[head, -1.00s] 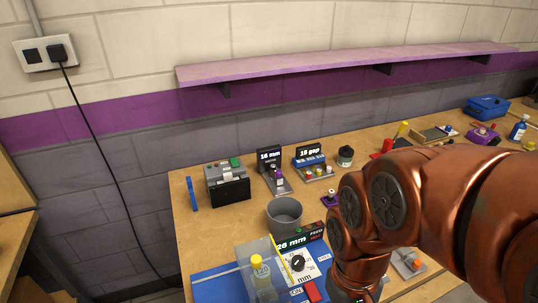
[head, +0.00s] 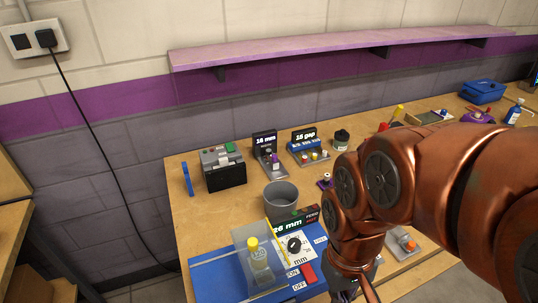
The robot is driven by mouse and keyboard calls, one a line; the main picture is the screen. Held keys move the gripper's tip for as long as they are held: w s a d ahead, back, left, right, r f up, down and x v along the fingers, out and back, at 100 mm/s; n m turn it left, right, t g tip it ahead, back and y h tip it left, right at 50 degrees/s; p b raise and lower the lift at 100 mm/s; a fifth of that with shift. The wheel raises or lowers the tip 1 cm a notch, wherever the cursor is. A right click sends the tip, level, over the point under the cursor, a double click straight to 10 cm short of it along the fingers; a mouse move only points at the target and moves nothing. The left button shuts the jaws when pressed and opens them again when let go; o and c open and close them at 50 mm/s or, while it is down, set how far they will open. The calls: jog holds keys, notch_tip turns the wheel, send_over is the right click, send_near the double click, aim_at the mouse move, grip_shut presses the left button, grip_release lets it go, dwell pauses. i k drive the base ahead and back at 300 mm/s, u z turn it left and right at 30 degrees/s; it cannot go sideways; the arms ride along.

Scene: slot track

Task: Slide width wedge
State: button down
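I cannot single out the width wedge for certain. A small track with a "16 mm" sign (head: 264,139) stands at the back of the bench, with a purple and white piece (head: 275,160) on it. To its right is a block with a "15 gap" sign (head: 304,134) and several small coloured pegs. A "26 mm" display (head: 283,225) stands behind a white dial plate (head: 296,245) on a blue panel. My copper arm reaches down at the right. My gripper (head: 344,295) shows only as a dark bit at the bottom edge; its fingers are hidden.
A grey cup (head: 281,194) stands behind the display. A clear box with a yellow-capped bottle (head: 259,260) is on the blue panel, near a red switch (head: 306,275). A black and grey device (head: 223,170) stands back left.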

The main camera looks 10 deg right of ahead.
aim_at(273, 163)
jog(key=u, duration=2.25)
jog(key=k, duration=0.9)
jog(key=z, duration=0.65)
jog(key=i, duration=0.5)
jog(key=z, duration=0.05)
